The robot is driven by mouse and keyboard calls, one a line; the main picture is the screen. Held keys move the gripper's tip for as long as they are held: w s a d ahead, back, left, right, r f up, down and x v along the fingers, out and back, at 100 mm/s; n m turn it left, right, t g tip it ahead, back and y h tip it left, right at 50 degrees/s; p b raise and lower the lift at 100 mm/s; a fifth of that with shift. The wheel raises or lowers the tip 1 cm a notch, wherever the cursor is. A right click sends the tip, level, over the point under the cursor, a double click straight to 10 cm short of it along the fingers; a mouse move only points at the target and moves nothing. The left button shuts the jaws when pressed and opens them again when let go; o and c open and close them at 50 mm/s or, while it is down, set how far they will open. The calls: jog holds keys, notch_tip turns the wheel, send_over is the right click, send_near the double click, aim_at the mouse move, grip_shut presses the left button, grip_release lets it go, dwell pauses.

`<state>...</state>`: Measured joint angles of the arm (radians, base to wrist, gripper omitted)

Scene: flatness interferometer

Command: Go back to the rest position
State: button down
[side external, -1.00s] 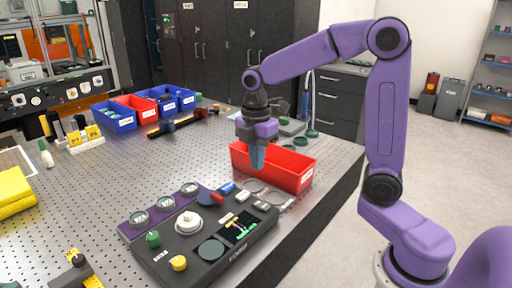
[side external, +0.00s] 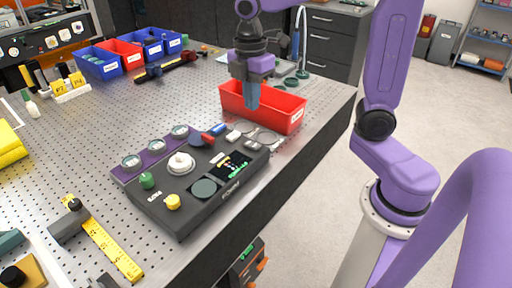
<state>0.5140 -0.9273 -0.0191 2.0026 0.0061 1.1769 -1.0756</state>
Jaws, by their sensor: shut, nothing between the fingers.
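My gripper (side external: 252,104) points down with its bluish fingers together and nothing between them. In the side view it overlaps the left part of the red bin (side external: 290,118); I cannot tell whether it is over the bin or in front of it. The dark interferometer console (side external: 196,190) lies on the perforated table in front of my gripper. It carries a white knob (side external: 181,163), a green knob (side external: 147,180), a yellow knob (side external: 172,201) and a small lit screen (side external: 230,165).
A purple strip (side external: 150,156) with several round pieces lies along the console's left side. Clear round discs (side external: 264,138) lie by the red bin. Blue bins (side external: 99,62) stand at the back left. A yellow ruler (side external: 112,244) lies at the front.

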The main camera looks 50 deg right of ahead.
jog(key=s+f+m, duration=0.2)
jog(key=s, duration=0.7)
jog(key=s+a+f+m, duration=0.1)
jog(key=s+f+m, duration=0.1)
jog(key=s, duration=0.8)
jog(key=shift+s+f, duration=0.3)
jog(key=shift+f, duration=0.5)
jog(key=c, duration=1.6)
grip_release()
jog(key=shift+s+f, duration=0.1)
jog(key=shift+s, duration=0.15)
jog(key=o, duration=0.6)
jog(key=shift+m, duration=0.3)
jog(key=shift+o, duration=0.4)
jog(key=w+a+r+m, duration=0.1)
jog(key=w+r+m, duration=0.1)
jog(key=w, duration=0.5)
jog(key=w+r+m, duration=0.2)
jog(key=w+m, duration=0.1)
jog(key=w, duration=0.3)
jog(key=shift+w+a, duration=0.35)
jog(key=shift+w, duration=0.05)
notch_tip(320, 180, up, 5)
jog(key=m, duration=0.7)
send_over(248, 142)
notch_tip(248, 142, down, 17)
jog(key=shift+f, duration=0.2)
jog(key=shift+c, duration=0.3)
